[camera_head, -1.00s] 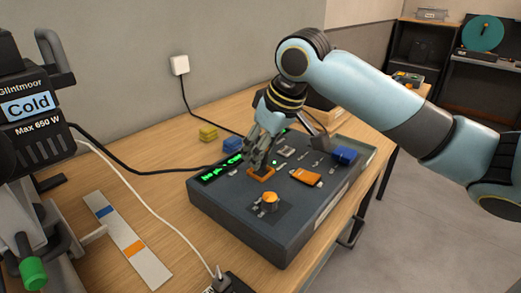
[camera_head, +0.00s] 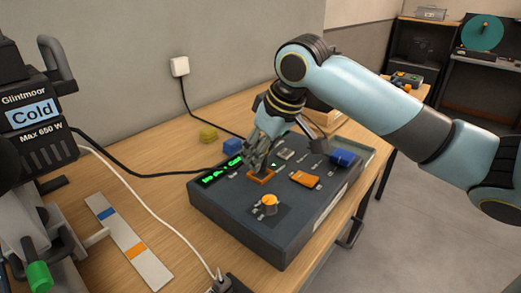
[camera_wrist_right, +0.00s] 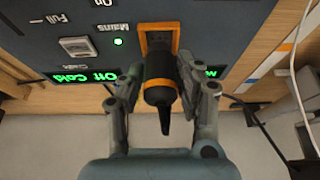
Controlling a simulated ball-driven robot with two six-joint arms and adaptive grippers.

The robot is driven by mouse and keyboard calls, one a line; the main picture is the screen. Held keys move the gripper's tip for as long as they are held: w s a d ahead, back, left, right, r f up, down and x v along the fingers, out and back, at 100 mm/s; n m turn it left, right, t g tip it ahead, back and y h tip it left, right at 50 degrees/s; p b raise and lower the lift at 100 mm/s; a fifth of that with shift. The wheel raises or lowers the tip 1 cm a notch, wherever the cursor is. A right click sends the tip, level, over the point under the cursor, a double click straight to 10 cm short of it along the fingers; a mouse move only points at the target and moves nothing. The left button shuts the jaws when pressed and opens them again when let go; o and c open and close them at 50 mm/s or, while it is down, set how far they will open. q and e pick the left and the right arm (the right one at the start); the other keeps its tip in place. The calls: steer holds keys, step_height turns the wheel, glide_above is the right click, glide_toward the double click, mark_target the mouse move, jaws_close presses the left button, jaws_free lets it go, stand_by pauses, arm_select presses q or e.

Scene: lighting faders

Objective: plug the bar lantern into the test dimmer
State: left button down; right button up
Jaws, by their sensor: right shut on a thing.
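The lantern (camera_head: 28,112), a dark housing marked "Glintmoor Cold Max 650 W", stands at the left edge in the head view. The test dimmer (camera_head: 240,221) is a dark grey console on the table with green displays. My right gripper (camera_head: 262,164) is over its orange-framed socket (camera_head: 262,179). In the right wrist view, my right gripper (camera_wrist_right: 160,75) is shut on a black plug (camera_wrist_right: 161,92) with an orange band. The plug's front end overlaps the orange socket frame (camera_wrist_right: 152,33); how deep it sits is hidden. My left gripper is not in view.
A black cable (camera_head: 140,173) and a white cable (camera_head: 165,226) cross the table. A marked strip (camera_head: 133,247) lies left, with yellow and blue blocks (camera_head: 231,145) behind the console.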

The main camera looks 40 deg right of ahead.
steer(key=shift+f+p, duration=0.4)
steer(key=shift+f, duration=0.5)
stand_by(1.1)
steer(key=shift+f+p, duration=0.1)
steer(key=shift+p, duration=0.25)
steer(key=shift+s+f, duration=0.15)
steer(key=shift+f, duration=0.1)
stand_by(0.6)
steer(key=o, duration=1.2)
steer(key=shift+r, duration=0.35)
steer(key=v, duration=1.1)
steer(key=shift+r, duration=0.2)
steer(key=shift+s, duration=0.1)
